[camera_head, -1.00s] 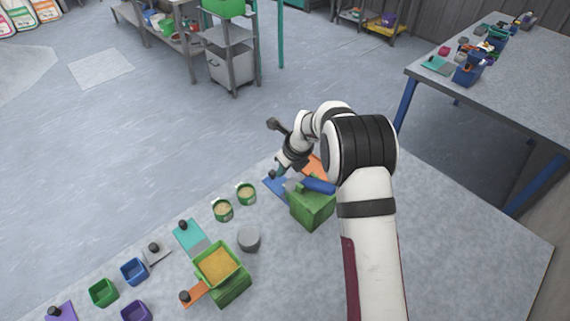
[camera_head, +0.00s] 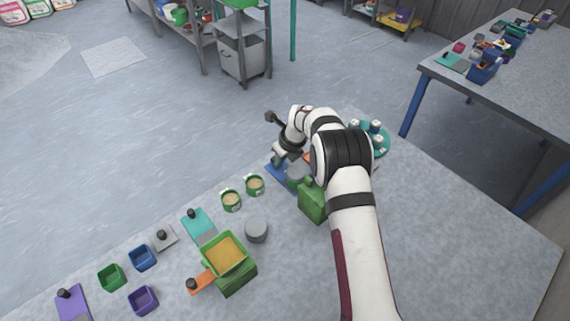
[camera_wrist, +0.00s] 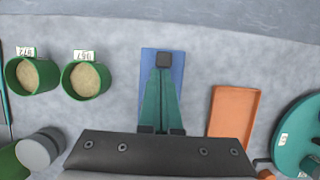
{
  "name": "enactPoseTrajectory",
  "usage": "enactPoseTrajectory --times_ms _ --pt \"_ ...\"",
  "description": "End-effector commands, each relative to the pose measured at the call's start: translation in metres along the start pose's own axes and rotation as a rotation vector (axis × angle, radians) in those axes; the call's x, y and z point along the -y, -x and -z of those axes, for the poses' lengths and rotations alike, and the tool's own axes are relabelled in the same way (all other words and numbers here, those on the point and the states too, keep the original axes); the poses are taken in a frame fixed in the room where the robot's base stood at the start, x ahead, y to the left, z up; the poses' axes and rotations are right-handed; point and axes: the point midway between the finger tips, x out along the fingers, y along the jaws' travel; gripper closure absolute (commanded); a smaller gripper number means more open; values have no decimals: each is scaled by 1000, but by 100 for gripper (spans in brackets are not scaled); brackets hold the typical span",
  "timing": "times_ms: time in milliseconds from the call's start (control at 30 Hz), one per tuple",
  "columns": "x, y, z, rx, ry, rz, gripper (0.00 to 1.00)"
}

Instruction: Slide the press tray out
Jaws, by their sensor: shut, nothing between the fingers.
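A blue tray (camera_wrist: 177,72) lies flat on the table in the wrist view, and its edge shows beside my arm in the head view (camera_head: 284,175). A dark square knob (camera_wrist: 163,59) shows at its far end. My gripper (camera_wrist: 163,72) has teal fingers that meet at their tips over the tray, just at the knob. The fingers are shut and empty. I cannot tell whether they touch the knob. My arm partly hides this area.
An orange tray (camera_wrist: 235,108) and a teal disc with small vials (camera_wrist: 298,135) lie to the right. Two green cups of powder (camera_wrist: 33,76) (camera_wrist: 88,79) stand left. In the head view a green box of yellow powder (camera_head: 225,255) is nearer. The right part of the table is clear.

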Motion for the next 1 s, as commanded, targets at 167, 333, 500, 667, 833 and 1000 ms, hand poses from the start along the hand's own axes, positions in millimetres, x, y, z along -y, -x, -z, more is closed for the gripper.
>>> enactPoseTrajectory --times_ms 167,333,500,667,833,1000 --pt "0 -1 -4 11 5 6 100" --pt "0 4 -6 13 6 7 100" --pt "0 45 -5 13 3 7 100" --pt "0 82 -2 7 1 5 100" --pt "0 100 0 4 0 2 100" --pt "-4 120 7 -7 73 -2 100"
